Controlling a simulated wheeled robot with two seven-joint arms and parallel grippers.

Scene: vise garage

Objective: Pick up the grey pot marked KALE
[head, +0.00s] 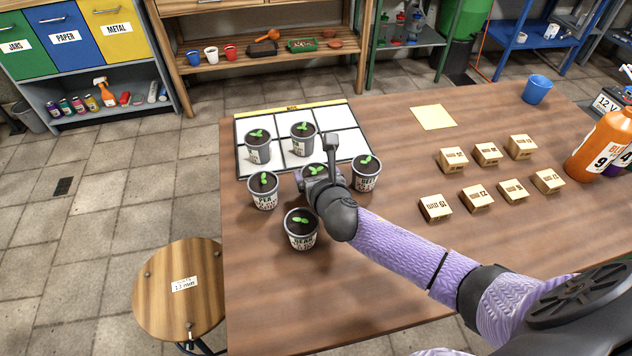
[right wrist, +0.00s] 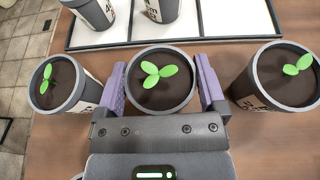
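Grey pots with green seedlings stand on and in front of a white gridded tray (head: 343,140). My right gripper (head: 315,176) is at the middle pot (head: 313,169) of the front group. In the right wrist view its purple fingers (right wrist: 162,88) stand on either side of that pot (right wrist: 161,105), close outside its rim, apparently not closed on it. The pot's label is hidden, so I cannot read KALE on it. Beside it are a pot that seems marked PEA (head: 263,191), one seemingly marked BEET (head: 366,174) and a nearer one (head: 301,229) with an unclear label. My left gripper is out of view.
Neighbouring pots (right wrist: 66,84) (right wrist: 275,76) flank my fingers closely. Several small wooden blocks (head: 486,154), a yellow sheet (head: 433,117) and an orange bottle (head: 600,147) are to the right.

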